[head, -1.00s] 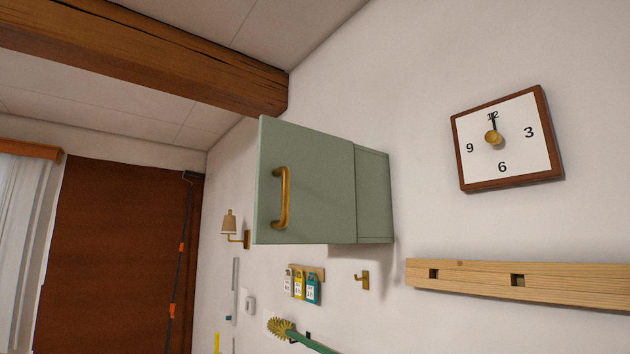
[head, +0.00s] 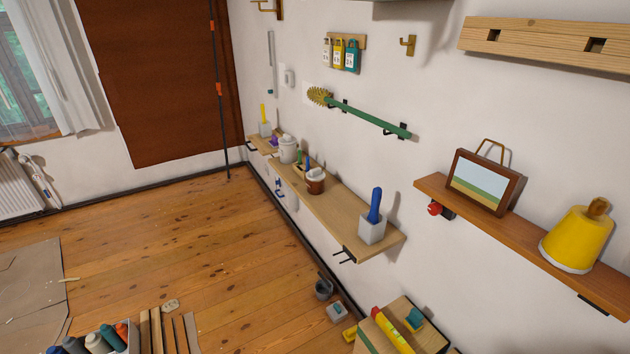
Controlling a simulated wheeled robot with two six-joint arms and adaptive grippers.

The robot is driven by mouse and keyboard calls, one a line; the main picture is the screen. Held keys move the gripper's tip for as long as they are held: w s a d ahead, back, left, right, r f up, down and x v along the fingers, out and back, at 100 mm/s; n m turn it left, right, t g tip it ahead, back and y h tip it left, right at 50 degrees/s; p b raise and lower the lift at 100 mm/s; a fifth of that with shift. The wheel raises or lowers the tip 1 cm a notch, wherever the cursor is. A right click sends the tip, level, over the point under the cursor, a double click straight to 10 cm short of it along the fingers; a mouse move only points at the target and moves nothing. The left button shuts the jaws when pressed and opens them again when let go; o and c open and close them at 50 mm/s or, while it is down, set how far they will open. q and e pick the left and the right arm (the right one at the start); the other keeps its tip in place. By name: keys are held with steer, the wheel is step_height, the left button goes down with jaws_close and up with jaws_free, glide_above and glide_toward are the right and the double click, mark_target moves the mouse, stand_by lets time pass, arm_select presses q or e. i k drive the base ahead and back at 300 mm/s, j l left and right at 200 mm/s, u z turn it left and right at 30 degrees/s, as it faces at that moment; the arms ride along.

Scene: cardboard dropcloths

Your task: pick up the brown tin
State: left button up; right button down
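A small brown tin (head: 315,184) with a pale top stands upright on the light wooden wall shelf (head: 335,215), near its middle. A white lidded pot (head: 289,150) stands behind it to the left, and small green and blue items are close beside it. A grey block with a blue handle (head: 373,219) stands at the shelf's near right end. Neither of my grippers shows in the head view.
A darker shelf (head: 530,243) at right holds a picture frame (head: 485,182) and a yellow pot (head: 577,238). Below are a wooden box (head: 428,338) and small floor items. The wooden floor (head: 200,235) left of the shelf is mostly clear; cardboard (head: 32,290) lies at far left.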

mark_target(314, 188)
steer(key=u, duration=0.65)
steer(key=i+u, duration=0.2)
steer(key=i, duration=4.35)
steer(key=i+z, duration=0.2)
steer(key=z, duration=0.2)
steer(key=i+j+z, duration=0.1)
steer(key=z, duration=0.25)
steer(key=i+j+z, duration=0.2)
steer(key=z, duration=0.2)
steer(key=i+z, duration=0.1)
steer(key=z, duration=2.85)
